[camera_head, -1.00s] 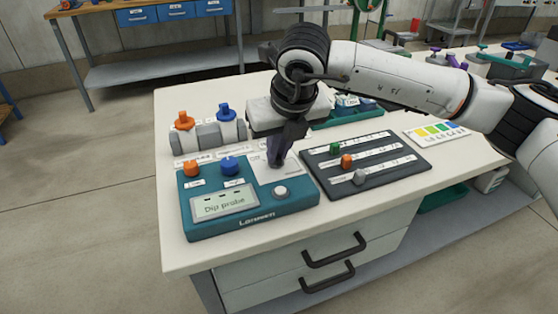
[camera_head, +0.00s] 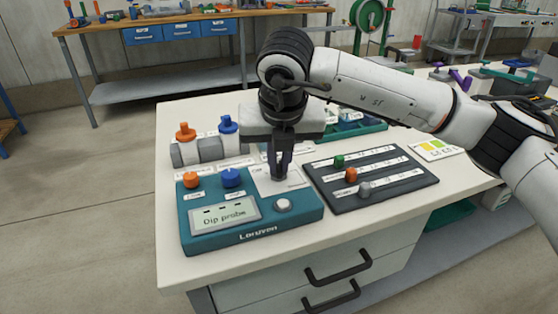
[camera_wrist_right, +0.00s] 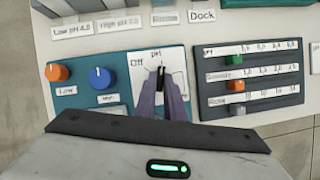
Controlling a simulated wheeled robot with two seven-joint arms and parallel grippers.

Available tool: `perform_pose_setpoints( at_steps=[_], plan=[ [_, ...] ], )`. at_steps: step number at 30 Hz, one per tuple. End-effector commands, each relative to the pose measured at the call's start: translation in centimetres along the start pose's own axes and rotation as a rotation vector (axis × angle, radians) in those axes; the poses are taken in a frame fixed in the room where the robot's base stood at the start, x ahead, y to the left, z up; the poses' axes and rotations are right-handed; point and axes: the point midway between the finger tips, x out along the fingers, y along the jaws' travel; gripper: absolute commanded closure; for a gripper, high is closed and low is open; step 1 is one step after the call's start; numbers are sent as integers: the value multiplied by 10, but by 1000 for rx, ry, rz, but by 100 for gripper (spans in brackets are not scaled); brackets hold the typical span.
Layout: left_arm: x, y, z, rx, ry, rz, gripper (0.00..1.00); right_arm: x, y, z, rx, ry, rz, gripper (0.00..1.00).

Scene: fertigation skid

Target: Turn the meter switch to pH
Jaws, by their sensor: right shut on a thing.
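The teal meter (camera_head: 250,227) sits on the white bench top, with "Dip probe" on its screen (camera_head: 224,216). Its switch is on the white label plate (camera_head: 295,181); in the wrist view the plate (camera_wrist_right: 143,62) reads "Off" on the left and "pH" at the top. My right gripper (camera_head: 279,174) points down over the plate, shut on the switch knob. In the wrist view its fingertips (camera_wrist_right: 161,80) meet around a thin dark part of the knob (camera_wrist_right: 161,71), just below "pH". The fingers hide most of the knob, so its exact setting is hard to read. My left gripper is out of view.
Orange (camera_head: 191,180) and blue (camera_head: 232,177) knobs and a pale round button (camera_head: 283,205) are on the meter. Capped bottles stand behind it. A dark slider board (camera_head: 400,187) with green, orange and grey sliders lies close on the right. The bench's front left is clear.

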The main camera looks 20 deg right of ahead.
Motion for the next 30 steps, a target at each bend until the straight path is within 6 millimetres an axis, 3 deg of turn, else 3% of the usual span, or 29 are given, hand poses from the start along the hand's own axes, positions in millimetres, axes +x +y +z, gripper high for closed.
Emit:
perform_pose_setpoints(
  at_steps=[1, 2, 5, 17, 30],
  plan=[
    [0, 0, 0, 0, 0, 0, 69, -1, 0, 0, 1, 0, 0, 100],
    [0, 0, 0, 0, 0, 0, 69, -1, 0, 0, 1, 0, 0, 89],
    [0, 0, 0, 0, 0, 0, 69, 0, 0, 0, 0, 0, 0, 72],
    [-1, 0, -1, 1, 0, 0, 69, -8, 0, 1, -1, -1, 1, 72],
    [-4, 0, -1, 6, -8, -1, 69, -87, 1, 1, -1, -2, 3, 72]
  ],
)
